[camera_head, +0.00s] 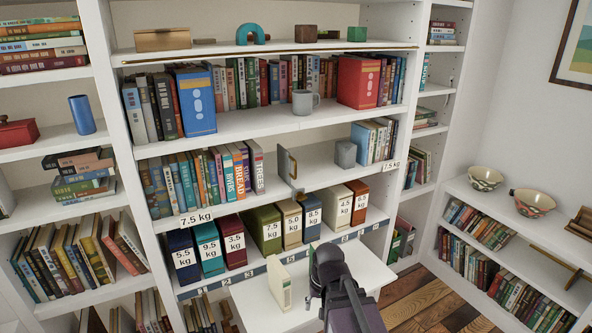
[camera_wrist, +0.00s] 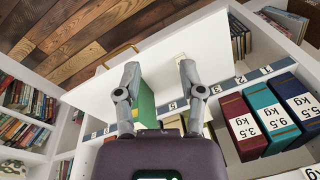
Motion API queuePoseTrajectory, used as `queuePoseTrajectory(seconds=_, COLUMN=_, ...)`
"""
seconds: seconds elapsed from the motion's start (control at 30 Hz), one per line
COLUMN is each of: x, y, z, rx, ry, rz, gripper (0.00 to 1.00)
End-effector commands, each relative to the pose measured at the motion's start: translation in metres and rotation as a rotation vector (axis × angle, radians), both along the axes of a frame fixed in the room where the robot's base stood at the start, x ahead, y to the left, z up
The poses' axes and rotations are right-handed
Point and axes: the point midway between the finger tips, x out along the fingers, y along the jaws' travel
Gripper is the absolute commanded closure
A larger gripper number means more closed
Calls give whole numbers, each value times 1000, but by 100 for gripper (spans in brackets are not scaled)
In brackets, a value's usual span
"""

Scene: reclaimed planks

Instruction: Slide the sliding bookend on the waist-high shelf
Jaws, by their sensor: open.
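The bookend (camera_head: 289,168) is an upright grey metal plate on the middle shelf (camera_head: 325,178), in the head view. It stands between a row of books (camera_head: 208,172) on its left and a grey block (camera_head: 345,154) on its right. There is a gap between the books and the plate. My gripper (camera_head: 318,258) is below and in front of that shelf, apart from the bookend, over a white board. In the wrist view, its two fingers (camera_wrist: 160,78) are spread and nothing is seen gripped. The bookend does not show in the wrist view.
The white board (camera_head: 345,283) juts out below the shelves, with a cream book (camera_head: 279,284) upright on it. Weight-labelled boxes (camera_head: 237,242) line the lower shelf; some show in the wrist view (camera_wrist: 243,123). A grey mug (camera_head: 303,102) stands on the shelf above.

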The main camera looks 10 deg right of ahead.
Motion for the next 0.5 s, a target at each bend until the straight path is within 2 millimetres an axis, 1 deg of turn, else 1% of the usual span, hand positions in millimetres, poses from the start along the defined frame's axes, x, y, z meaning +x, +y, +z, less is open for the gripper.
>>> queuePoseTrajectory(seconds=0.03, x=13, y=3, z=2, rx=41, ry=-17, rz=-49, gripper=49)
queuePoseTrajectory(seconds=0.17, x=45, y=14, z=11, rx=193, ry=-63, rz=-218, gripper=49)
queuePoseTrajectory(seconds=0.27, x=75, y=23, z=23, rx=340, ry=-90, rz=-381, gripper=49)
queuePoseTrajectory(seconds=0.4, x=120, y=30, z=46, rx=571, ry=-101, rz=-628, gripper=49)
queuePoseTrajectory(seconds=0.47, x=139, y=29, z=58, rx=673, ry=-95, rz=-733, gripper=49)
queuePoseTrajectory(seconds=0.5, x=151, y=29, z=67, rx=744, ry=-87, rz=-804, gripper=49)
